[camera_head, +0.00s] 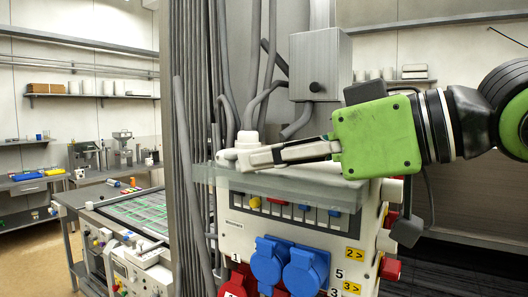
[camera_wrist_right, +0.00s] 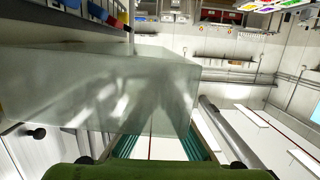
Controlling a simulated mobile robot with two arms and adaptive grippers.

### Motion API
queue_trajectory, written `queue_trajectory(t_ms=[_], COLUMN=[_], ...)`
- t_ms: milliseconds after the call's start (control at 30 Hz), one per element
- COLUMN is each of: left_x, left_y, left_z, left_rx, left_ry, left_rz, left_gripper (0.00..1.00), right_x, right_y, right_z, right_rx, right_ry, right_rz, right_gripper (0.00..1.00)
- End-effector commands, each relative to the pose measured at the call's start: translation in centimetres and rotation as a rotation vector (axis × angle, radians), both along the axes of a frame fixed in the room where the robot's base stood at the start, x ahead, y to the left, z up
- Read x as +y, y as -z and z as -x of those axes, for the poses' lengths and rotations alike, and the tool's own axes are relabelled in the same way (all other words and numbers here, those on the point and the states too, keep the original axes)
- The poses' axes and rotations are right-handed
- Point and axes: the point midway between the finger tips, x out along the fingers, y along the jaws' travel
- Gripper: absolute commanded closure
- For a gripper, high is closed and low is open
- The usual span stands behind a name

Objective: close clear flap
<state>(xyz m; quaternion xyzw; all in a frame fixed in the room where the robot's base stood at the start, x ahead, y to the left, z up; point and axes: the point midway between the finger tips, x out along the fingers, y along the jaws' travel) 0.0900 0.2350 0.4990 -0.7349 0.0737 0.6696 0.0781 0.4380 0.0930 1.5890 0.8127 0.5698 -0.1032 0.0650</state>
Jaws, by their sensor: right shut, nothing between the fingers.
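The clear flap (camera_head: 290,188) is a translucent greenish cover at the top front of a white electrical box (camera_head: 235,232). It is raised and juts out roughly level above a row of small coloured switches (camera_head: 290,208), which is uncovered. In the right wrist view the flap (camera_wrist_right: 120,85) fills much of the left and centre. My right gripper (camera_head: 228,157) has a green body and grey fingers, comes in from the right, and is shut and empty. Its fingers lie along the flap's top side; whether they touch it I cannot tell. My left gripper is not in view.
Blue sockets (camera_head: 288,265) with lids are on the box front, red ones below and at its right side. Grey pipes (camera_head: 190,120) run vertically at the left. A grey junction box (camera_head: 320,65) hangs behind. A workbench (camera_head: 125,215) stands to the left.

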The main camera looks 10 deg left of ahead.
Motion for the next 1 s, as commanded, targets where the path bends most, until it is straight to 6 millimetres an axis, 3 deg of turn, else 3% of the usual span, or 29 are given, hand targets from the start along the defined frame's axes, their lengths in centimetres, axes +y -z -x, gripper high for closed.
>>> queue_trajectory(t_ms=[533, 1000], left_x=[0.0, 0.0], left_y=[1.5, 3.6], left_z=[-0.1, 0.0], left_rx=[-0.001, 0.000], left_ry=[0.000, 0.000], left_rz=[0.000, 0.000], left_gripper=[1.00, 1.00], right_x=[0.5, 0.5], right_y=[3.4, 6.8], right_z=[1.4, 1.3], right_rx=[-0.412, -0.832], right_ry=[-0.003, -0.001], right_rz=[0.151, 0.304], right_gripper=[1.00, 1.00])
